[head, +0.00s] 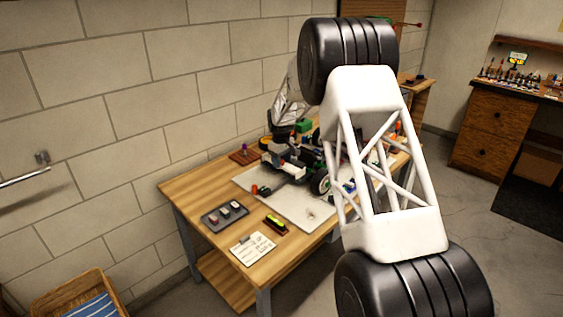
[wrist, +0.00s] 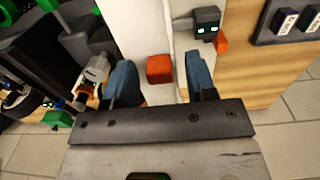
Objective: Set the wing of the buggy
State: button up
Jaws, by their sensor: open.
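The buggy (wrist: 90,45) fills the left of the wrist view, with black and green parts. In the head view the buggy (head: 318,183) stands on a pale mat on the workbench, partly behind my arm. I cannot tell for sure which piece is the wing. My gripper (wrist: 161,72) points down with its two blue fingers apart. A red-orange block (wrist: 159,69) shows in the gap between the fingers, over the pale mat; the fingers do not grip it. In the head view the fingers cannot be made out.
A small dark box with green lights (wrist: 207,20) is past the right finger. My large arm hides the bench's right side.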

jog(key=shift+r, duration=3.7)
jog(key=s+d+r+m, duration=0.2)
jog(key=s+d+r, duration=0.2)
jog(key=s+r, duration=0.5)
jog(key=s+d+r+m+t, duration=0.1)
jog(key=s+d+r, duration=0.3)
jog(key=s, duration=0.8)
jog(key=s+d+r+m, duration=0.2)
jog(key=s+d+r, duration=0.2)
jog(key=s+r, duration=0.5)
jog(key=s+d+f+m, duration=0.1)
jog(key=s+d+f, duration=0.1)
jog(key=s, duration=1)
jog(key=s+d+f+m+t, duration=0.1)
jog(key=s+d+f, duration=0.1)
jog(key=s, duration=1.1)
jog(key=s+d+f+m, duration=0.2)
jog(key=s, duration=1.1)
jog(key=shift+d+f, duration=0.2)
jog(key=shift+f, duration=0.15)
